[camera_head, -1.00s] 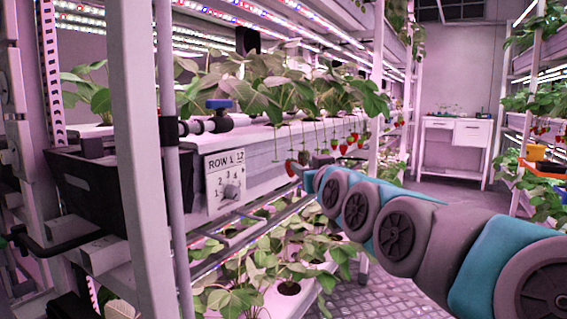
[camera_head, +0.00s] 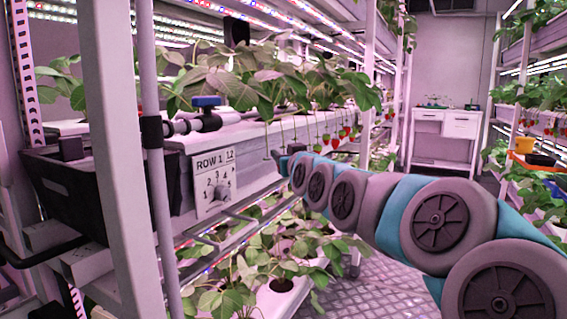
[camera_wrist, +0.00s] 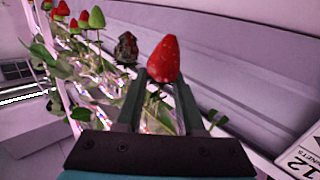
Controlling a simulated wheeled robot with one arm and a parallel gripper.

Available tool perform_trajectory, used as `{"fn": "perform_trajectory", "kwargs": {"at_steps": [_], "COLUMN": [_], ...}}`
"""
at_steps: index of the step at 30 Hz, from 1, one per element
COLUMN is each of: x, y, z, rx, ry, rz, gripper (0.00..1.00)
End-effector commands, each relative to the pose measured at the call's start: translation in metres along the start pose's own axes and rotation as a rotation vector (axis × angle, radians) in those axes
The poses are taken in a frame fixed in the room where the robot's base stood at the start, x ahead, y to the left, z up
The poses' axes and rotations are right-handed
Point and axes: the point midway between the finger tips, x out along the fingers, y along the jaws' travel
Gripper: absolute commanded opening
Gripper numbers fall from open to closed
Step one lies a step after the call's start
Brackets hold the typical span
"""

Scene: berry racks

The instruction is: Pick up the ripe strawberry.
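In the wrist view a bright red ripe strawberry (camera_wrist: 163,58) hangs at the tips of my gripper (camera_wrist: 161,82). The two dark fingers stand apart, one on each side of its lower part in the picture; I see no clear grip on it. A dark, shrivelled berry (camera_wrist: 126,48) hangs just left of it, close to the left fingertip. In the head view my arm reaches to the front edge of the upper rack, and its end (camera_head: 284,161) is small there; the fingers and this strawberry cannot be made out.
More red berries (camera_head: 336,142) hang along the rack edge beyond my arm's end. The white gutter (camera_head: 235,144) runs beside it, with a ROW 1 sign (camera_head: 214,181) at its near end. Leafy plants (camera_head: 285,250) grow below. The aisle floor (camera_head: 375,285) is clear.

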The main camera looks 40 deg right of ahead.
Motion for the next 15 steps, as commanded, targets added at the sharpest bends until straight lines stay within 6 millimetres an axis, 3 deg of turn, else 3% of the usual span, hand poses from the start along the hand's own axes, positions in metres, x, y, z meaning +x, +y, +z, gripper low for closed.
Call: {"fn": "perform_trajectory", "kwargs": {"at_steps": [7,15], "x": [0.0022,0.002], "y": [0.0,0.0], "z": [-0.0007,-0.0007], "rx": [-0.001,-0.001], "ry": [0.002,0.002], "rz": [0.0,0.0], "gripper": [0.37,0.07]}}
